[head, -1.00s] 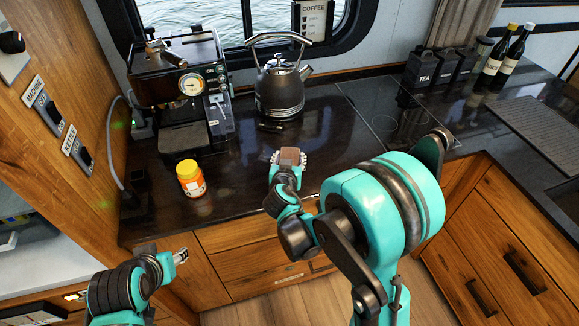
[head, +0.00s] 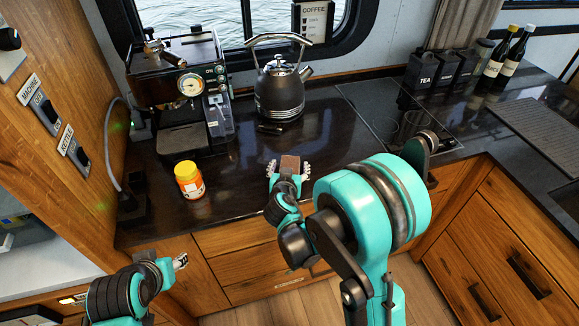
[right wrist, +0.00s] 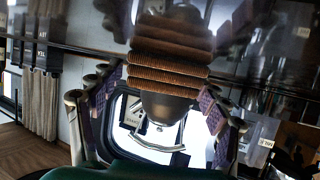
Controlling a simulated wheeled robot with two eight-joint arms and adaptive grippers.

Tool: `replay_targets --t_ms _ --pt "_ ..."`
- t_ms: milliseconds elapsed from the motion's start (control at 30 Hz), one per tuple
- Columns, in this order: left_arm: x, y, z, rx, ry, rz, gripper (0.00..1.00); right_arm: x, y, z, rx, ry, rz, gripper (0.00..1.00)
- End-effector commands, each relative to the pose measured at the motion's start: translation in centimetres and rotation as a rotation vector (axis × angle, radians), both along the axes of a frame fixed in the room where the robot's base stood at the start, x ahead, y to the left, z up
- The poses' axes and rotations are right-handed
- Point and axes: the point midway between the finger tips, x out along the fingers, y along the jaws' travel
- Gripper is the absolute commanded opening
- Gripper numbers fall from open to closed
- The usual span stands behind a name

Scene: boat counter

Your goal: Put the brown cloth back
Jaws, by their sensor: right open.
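The brown cloth (head: 290,164) is a small folded, ribbed bundle at the front part of the dark counter. It also shows in the right wrist view (right wrist: 168,62) as stacked brown layers. My right gripper (head: 289,171) is open, with its fingers apart on both sides of the cloth. In the right wrist view the open fingers (right wrist: 160,106) stand clear of the cloth's sides. The cloth seems to rest on the counter, but its underside is hidden. My left gripper (head: 180,262) is low at the left, in front of the drawers, away from the cloth; its finger gap is unclear.
A yellow-lidded jar (head: 189,180) and a coffee machine (head: 180,85) are at the left. A cooktop (head: 395,112) lies to the right. The counter (head: 235,170) between jar and cloth is clear.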

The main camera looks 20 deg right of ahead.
Motion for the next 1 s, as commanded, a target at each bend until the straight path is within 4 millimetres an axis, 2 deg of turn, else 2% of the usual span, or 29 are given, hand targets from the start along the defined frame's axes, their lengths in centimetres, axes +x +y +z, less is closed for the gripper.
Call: replay_targets --t_ms 67,167,500,700,833,1000 --pt "0.0 0.0 0.5 0.000 0.000 0.000 0.43 -0.2 0.1 0.5 0.000 0.000 0.001 0.76" --pt "0.0 0.0 0.9 0.000 0.000 0.000 0.43 -1.6 0.7 1.1 -0.001 0.001 0.003 0.76" --pt "0.0 0.0 2.7 0.000 0.000 0.000 0.43 -8.1 3.1 4.0 -0.002 0.001 0.004 0.76" --pt "0.0 0.0 3.1 0.000 0.000 0.000 0.43 -10.1 3.8 4.8 0.000 0.001 0.002 0.76" --pt "0.0 0.0 3.1 0.000 0.000 0.000 0.43 -10.8 3.0 5.0 -0.004 0.040 -0.004 0.76" --pt "0.0 0.0 3.1 0.000 0.000 0.000 0.43 -13.0 0.4 5.5 -0.008 0.205 0.008 0.76"
